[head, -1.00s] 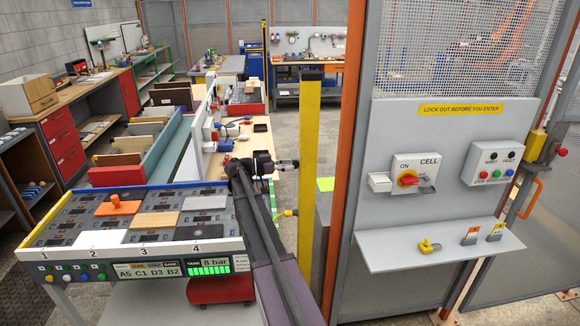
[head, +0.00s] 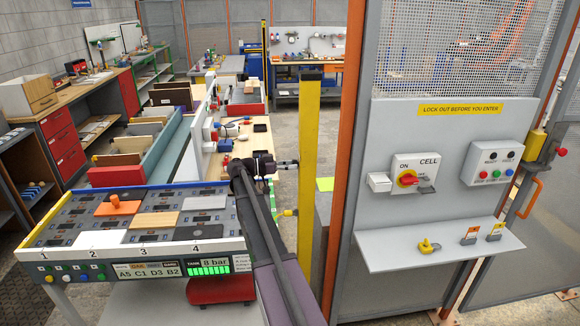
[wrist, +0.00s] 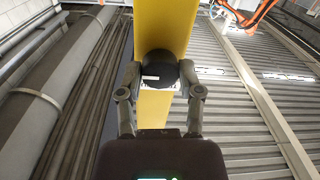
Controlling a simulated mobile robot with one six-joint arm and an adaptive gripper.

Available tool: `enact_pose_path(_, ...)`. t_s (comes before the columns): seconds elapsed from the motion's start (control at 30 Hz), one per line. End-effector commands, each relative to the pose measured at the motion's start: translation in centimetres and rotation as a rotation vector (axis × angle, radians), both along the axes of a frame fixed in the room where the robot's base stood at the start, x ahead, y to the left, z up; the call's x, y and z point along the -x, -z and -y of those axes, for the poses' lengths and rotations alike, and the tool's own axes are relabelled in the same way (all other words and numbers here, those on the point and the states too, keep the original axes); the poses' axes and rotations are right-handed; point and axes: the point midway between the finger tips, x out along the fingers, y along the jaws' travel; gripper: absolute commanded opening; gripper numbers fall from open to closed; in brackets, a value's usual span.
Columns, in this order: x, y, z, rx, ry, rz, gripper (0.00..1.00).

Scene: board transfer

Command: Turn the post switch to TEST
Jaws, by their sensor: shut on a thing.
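The yellow post (head: 310,190) with a dark cap stands upright right of centre in the head view. It also fills the upper middle of the wrist view (wrist: 163,25). A round black knob (wrist: 160,66) sits on the post, and I take it for the post switch. My gripper (wrist: 160,78) is shut on the knob, one finger on each side. In the head view my gripper (head: 288,163) reaches the left side of the post, and the knob cannot be made out there. The switch's position marks are not readable.
A board table with numbered slots (head: 130,249) is at the left. An orange upright (head: 346,150) rises just right of the post.

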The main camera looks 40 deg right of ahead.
Motion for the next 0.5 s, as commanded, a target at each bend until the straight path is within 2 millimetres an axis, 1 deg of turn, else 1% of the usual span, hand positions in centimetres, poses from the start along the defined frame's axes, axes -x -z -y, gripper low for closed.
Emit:
enact_pose_path(0.27, -0.06, 0.01, 0.36, -0.03, -0.001, -0.049, 0.0)
enact_pose_path(0.5, -0.08, -0.03, 0.45, -0.101, -0.001, -0.165, 0.0)
